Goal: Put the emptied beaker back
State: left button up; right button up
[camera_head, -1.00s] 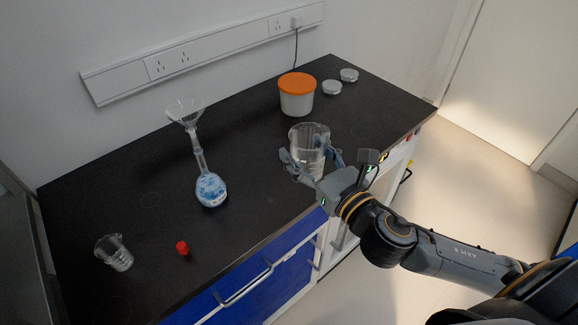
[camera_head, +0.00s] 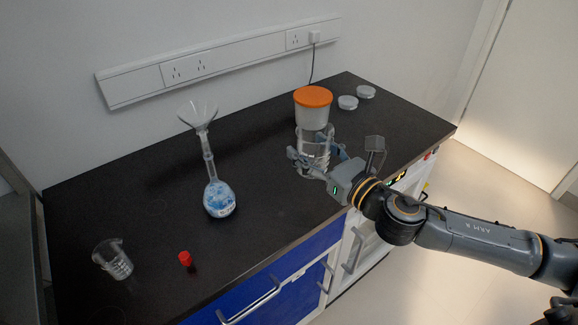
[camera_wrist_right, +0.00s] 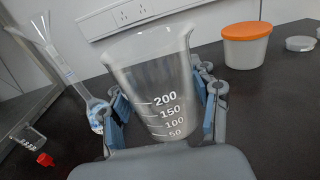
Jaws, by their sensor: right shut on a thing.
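A large clear beaker (camera_head: 312,150) with white volume marks is between the fingers of my right gripper (camera_head: 318,166). The right wrist view shows the beaker (camera_wrist_right: 158,85) upright and empty, with finger pads on both sides of it. My right gripper (camera_wrist_right: 160,112) is shut on it. In the head view the beaker is in front of the white tub, low over the black bench; I cannot tell whether its base touches the bench top. My left gripper is not in view.
A flask (camera_head: 219,198) with blue-and-white contents holds a funnel (camera_head: 198,114). A small beaker (camera_head: 113,260) and red cap (camera_head: 185,258) are front left. An orange-lidded tub (camera_head: 312,108) and two grey lids (camera_head: 348,102) (camera_head: 366,91) stand behind. The black bench (camera_head: 265,215) is clear between flask and gripper.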

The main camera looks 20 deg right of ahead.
jog(key=w+a+f, duration=0.1)
jog(key=w+f, duration=0.1)
jog(key=w+a+f, duration=0.1)
jog(key=w+f, duration=0.1)
jog(key=w+f+b, duration=0.1)
jog(key=w+f, duration=0.1)
jog(key=shift+a+f, duration=0.35)
jog(key=shift+a, duration=0.05)
jog(key=shift+w+f+b, duration=0.15)
jog(key=shift+f+b, duration=0.35)
jog(key=shift+f, duration=1.1)
jog(key=shift+f, duration=0.2)
jog(key=o, duration=1.3)
